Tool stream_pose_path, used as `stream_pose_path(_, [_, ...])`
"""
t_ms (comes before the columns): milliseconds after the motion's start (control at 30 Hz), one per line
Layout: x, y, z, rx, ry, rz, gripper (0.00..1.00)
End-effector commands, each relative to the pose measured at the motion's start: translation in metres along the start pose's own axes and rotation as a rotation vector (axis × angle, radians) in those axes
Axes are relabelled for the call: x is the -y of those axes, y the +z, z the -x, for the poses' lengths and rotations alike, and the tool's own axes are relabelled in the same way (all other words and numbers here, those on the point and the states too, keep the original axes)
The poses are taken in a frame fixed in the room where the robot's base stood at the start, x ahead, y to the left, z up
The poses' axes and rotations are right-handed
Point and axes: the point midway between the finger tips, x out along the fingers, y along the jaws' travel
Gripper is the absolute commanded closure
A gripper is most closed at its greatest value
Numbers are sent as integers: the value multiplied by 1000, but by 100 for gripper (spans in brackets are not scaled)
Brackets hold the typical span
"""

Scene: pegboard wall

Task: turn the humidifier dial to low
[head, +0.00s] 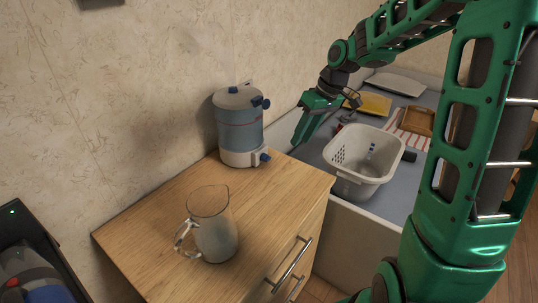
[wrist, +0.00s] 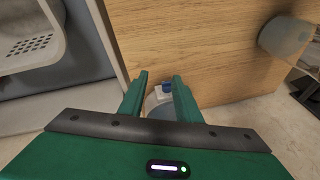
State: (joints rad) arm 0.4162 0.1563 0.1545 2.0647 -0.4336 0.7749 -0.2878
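The humidifier (head: 240,130), a blue-grey tank on a white base, stands upright at the back of the wooden cabinet by the wall. Its blue dial (head: 265,157) sticks out at the lower right of the base; another blue knob (head: 262,103) is near the lid. My gripper (head: 296,142) hangs to the right of the humidifier, apart from it. In the wrist view the two fingers of my gripper (wrist: 160,77) are spread with nothing held. The blue dial (wrist: 166,87) shows between them, farther off; the dial's setting cannot be read.
A glass jug (head: 215,230) stands at the cabinet's front left. A white basket (head: 362,160) stands on the grey surface right of the cabinet, with a yellow item (head: 372,104) and a wooden tray (head: 420,121) behind it. The cabinet top (head: 285,185) is clear near the dial.

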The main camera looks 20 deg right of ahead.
Motion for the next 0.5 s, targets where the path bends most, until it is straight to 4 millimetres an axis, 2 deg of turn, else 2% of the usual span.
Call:
stream_pose_path(100, [4, -32, -17, -40, -66, 82, 70])
stream_pose_path(200, [9, -48, -23, -67, -101, 128, 70])
stream_pose_path(367, [12, -58, -31, -84, -124, 157, 70])
stream_pose_path(500, [15, -59, -46, -84, -127, 158, 70])
